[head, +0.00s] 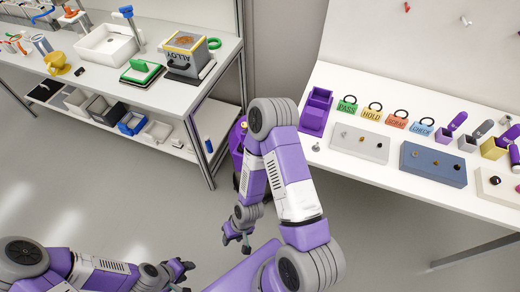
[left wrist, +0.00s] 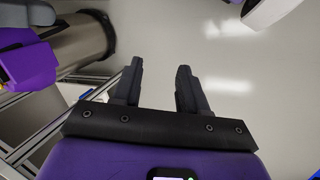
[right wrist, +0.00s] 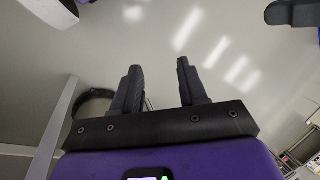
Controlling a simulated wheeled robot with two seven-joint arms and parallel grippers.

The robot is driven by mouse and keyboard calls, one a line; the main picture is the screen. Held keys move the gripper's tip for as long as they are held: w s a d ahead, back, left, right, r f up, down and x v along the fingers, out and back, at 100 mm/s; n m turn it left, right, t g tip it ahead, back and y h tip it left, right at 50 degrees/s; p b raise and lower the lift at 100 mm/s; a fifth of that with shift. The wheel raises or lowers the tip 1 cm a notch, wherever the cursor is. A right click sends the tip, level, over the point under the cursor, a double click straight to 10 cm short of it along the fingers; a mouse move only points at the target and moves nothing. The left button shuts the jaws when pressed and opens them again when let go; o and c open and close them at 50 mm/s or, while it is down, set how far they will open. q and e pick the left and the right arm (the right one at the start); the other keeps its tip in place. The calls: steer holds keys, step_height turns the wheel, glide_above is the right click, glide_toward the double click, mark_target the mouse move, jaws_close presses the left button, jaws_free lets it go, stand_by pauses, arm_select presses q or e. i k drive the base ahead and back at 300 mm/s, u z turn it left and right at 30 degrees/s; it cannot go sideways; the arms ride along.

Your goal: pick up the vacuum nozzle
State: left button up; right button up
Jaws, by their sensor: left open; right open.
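I cannot pick out a vacuum nozzle with certainty in any view. A small grey piece (head: 316,147) stands on the right table in front of the purple holder; it is too small to identify. My left gripper (head: 184,274) is low over the floor at the bottom of the head view. Its fingers (left wrist: 158,82) are apart with nothing between them. My right gripper (head: 236,243) hangs over the floor between the tables, fingers pointing down. In the right wrist view its fingers (right wrist: 158,80) are apart and empty.
The right table (head: 330,180) holds a purple holder (head: 316,110), coloured tags, a grey block (head: 360,143) and a blue block (head: 432,164). The left table (head: 100,78) holds a white tray (head: 106,44) and a labelled box (head: 184,55), with bins below. Floor (head: 110,190) lies clear between.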

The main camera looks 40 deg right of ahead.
mark_target(240, 148)
steer(key=z, duration=0.75)
steer(key=i, duration=0.45)
steer(key=z, duration=0.05)
